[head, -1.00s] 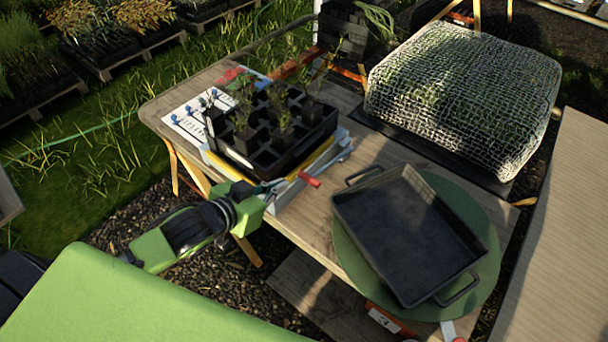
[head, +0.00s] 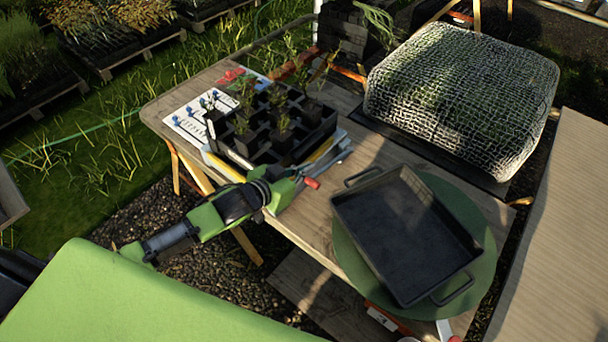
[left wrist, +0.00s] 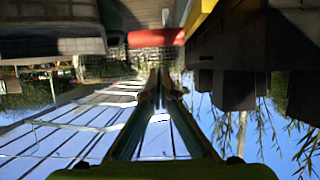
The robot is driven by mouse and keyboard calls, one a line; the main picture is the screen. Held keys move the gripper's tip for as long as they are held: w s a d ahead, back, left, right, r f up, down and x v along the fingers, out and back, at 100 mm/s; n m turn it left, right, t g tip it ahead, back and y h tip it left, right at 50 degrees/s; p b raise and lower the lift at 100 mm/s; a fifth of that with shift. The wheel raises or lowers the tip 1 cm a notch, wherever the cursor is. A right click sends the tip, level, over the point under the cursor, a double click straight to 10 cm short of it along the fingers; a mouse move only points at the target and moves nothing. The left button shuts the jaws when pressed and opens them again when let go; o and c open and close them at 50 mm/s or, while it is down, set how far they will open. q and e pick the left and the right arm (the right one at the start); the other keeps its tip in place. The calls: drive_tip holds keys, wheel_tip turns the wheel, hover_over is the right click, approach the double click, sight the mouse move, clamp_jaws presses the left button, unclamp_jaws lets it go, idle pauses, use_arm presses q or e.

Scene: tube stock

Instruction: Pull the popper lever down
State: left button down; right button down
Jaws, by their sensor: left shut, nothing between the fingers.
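The popper lever ends in a red grip (head: 311,183) at the front right corner of the popper (head: 224,167), a yellow and white frame under the black cell tray (head: 325,135). The lever's red grip also shows in the left wrist view (left wrist: 156,38), just beyond my fingertips. My left gripper (head: 305,170) is beside the popper's front edge, close to the red grip. Its fingers are together and empty, as the left wrist view (left wrist: 160,78) shows. I cannot tell whether they touch the lever. My right gripper is out of view.
Several small potted plants stand in the cell tray. A dark metal tray (head: 405,235) lies on a round green mat (head: 478,215) to the right. A net-covered mound (head: 465,95) stands behind. A printed sheet (head: 192,123) lies at the table's left end.

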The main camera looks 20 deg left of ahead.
use_arm(q)
drive_tip(key=f, duration=0.2)
drive_tip(key=shift+s+f, duration=0.3)
drive_tip(key=shift+s, duration=0.05)
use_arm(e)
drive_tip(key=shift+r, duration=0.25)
